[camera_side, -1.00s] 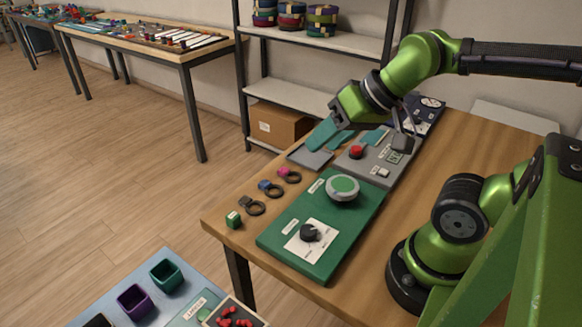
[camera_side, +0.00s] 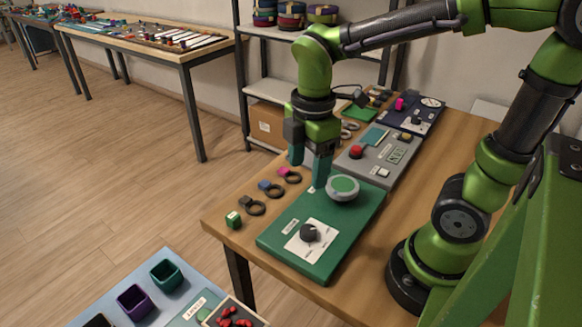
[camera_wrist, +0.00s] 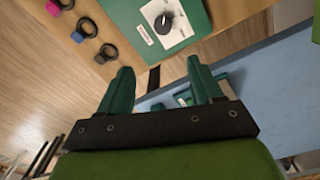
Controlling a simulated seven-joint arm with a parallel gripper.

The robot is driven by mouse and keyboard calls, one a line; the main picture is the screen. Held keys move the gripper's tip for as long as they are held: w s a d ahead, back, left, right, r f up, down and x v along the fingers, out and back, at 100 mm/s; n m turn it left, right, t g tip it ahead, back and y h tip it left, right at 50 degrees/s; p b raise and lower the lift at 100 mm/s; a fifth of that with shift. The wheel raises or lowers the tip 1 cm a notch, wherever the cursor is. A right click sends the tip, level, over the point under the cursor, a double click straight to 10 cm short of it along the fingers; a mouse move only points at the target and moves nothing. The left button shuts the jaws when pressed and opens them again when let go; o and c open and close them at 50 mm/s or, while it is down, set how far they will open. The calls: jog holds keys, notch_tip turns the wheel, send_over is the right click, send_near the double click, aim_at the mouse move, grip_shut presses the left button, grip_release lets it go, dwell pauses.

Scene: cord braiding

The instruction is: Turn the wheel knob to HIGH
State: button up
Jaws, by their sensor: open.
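The green panel (camera_side: 275,239) lies on the wooden table. It carries a black knob (camera_side: 310,232) on a white dial plate (camera_side: 297,246), and a round wheel with a grey rim and green top (camera_side: 343,187). In the wrist view the black knob (camera_wrist: 163,22) and its dial plate (camera_wrist: 178,37) show at the top; the wheel is out of that view. The dial's lettering is too small to read. My gripper (camera_side: 308,178) points down above the table, just left of the wheel at the panel's far end. Its teal fingers are apart with nothing between them, also in the wrist view (camera_wrist: 158,80).
A grey panel with a red button (camera_side: 356,152) stands behind. A blue surface with cups (camera_side: 166,274) is at the lower left.

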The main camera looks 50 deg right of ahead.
jog(key=n, duration=0.3)
send_near(307, 231)
notch_tip(307, 231, down, 9)
jog(key=shift+w+r, duration=0.1)
jog(key=shift+r, duration=0.1)
dwell(0.3)
jog(key=c, duration=1.1)
jog(key=shift+o, duration=0.2)
